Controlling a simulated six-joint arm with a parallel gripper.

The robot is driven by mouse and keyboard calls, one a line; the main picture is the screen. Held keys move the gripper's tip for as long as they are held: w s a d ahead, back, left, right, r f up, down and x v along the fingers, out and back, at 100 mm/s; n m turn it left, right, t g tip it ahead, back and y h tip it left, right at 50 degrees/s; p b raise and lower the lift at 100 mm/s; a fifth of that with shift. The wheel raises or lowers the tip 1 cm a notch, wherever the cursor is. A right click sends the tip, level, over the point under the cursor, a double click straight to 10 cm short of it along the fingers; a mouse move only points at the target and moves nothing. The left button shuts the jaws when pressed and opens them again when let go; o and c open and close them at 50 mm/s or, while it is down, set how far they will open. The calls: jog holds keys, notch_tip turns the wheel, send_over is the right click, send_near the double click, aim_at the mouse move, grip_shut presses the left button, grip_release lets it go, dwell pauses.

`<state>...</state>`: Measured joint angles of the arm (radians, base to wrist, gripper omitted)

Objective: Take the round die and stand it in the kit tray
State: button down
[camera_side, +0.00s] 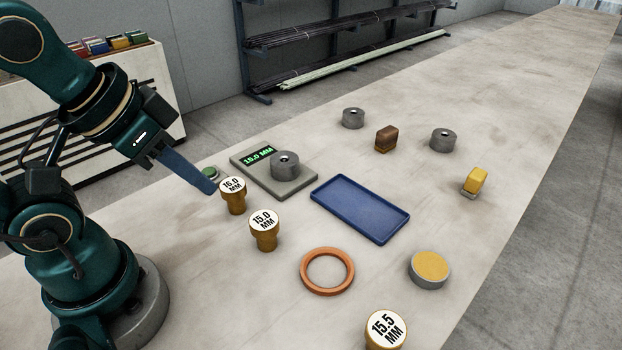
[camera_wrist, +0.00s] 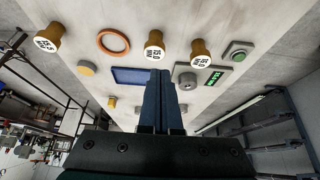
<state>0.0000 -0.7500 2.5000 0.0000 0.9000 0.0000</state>
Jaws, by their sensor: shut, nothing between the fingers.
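Three short grey round dies with a hole in the top are in the side view. One die (camera_side: 285,164) sits on the gauge plate (camera_side: 298,187), whose green display reads 15.0 MM. The second die (camera_side: 353,118) and third die (camera_side: 443,140) stand on the bench farther back. The blue kit tray (camera_side: 379,231) lies flat and empty right of the gauge; part of it shows in the wrist view (camera_wrist: 122,74). My gripper (camera_side: 213,190) is shut and empty, above the bench left of the gauge, by the green button. Its blue fingers (camera_wrist: 161,74) are together in the wrist view.
Gold plugs marked 16.0 (camera_side: 235,202), 15.0 (camera_side: 264,236) and 15.5 (camera_side: 385,332) stand in front. An orange ring (camera_side: 327,293), a gold-topped grey disc (camera_side: 429,276), a brown block (camera_side: 386,139) and a yellow piece (camera_side: 475,180) surround the tray. A green button (camera_side: 210,173) is beside the gauge.

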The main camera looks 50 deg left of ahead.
grip_release()
